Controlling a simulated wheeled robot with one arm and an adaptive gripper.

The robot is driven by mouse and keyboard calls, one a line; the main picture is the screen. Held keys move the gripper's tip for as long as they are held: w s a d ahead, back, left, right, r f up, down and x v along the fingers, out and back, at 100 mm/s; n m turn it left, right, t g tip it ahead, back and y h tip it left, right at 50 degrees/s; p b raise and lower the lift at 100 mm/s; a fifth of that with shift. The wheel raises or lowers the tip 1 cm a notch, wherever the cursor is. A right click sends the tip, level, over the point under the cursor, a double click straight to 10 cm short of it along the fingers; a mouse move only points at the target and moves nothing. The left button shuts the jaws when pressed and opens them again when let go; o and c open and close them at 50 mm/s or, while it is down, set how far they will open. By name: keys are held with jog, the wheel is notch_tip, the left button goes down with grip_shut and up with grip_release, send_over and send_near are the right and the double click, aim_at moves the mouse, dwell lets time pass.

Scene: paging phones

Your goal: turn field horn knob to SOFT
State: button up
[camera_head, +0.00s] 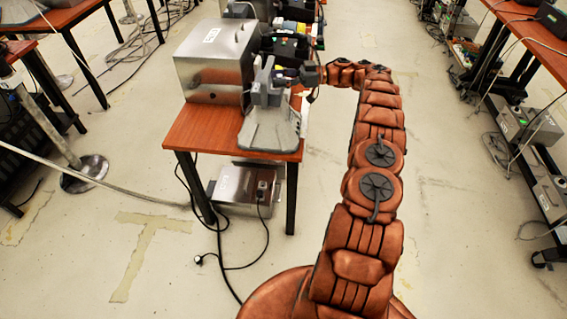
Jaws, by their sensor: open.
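A grey device with a wide sloping base (268,132) and an upright upper part stands at the front right of a wooden-topped table (190,132). It may be the field horn; I cannot make out a knob or any SOFT marking on it. My arm reaches forward and bends left at the far end. My small dark gripper (297,77) is at the right side of the device's upper part, close to it. It is open. The fingers are tiny in this view, and I cannot tell whether they touch anything.
A large metal box (213,62) stands left of the device, and dark equipment (288,46) lies behind. Another metal box (236,186) with a black cable sits on the floor under the table. Equipment racks line the right side. Open floor lies at the front left.

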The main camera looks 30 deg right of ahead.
jog(key=shift+r+m+t+h+p, duration=0.15)
jog(key=shift+m+t+h+p, duration=0.2)
jog(key=shift+m+t+h, duration=0.5)
jog(key=shift+m+t+h, duration=0.65)
jog(key=shift+m+t, duration=0.2)
jog(key=shift+t, duration=0.5)
jog(key=shift+m+t+h, duration=0.4)
jog(key=shift+t+h, duration=0.1)
jog(key=shift+m+t+h, duration=0.5)
jog(key=shift+h, duration=0.1)
jog(key=shift+a+m+t+h+b, duration=0.1)
jog(key=shift+m+t+h+b, duration=0.55)
jog(key=shift+h+b, duration=0.3)
jog(key=m+h+b, duration=0.1)
jog(key=h+b, duration=0.1)
jog(key=m+t+h+b, duration=0.1)
jog(key=m+b, duration=0.1)
jog(key=b, duration=0.1)
jog(key=m+t+h+b, duration=0.1)
jog(key=h+b, duration=0.1)
jog(key=shift+f+h, duration=0.35)
jog(key=m+h+b, duration=0.1)
jog(key=b, duration=0.2)
jog(key=shift+t+h, duration=0.25)
jog(key=shift+h, duration=0.15)
jog(key=m+h+b, duration=0.2)
jog(key=h+b, duration=0.1)
jog(key=b, duration=0.3)
jog(key=shift+m+h, duration=0.35)
jog(key=shift+h, duration=0.05)
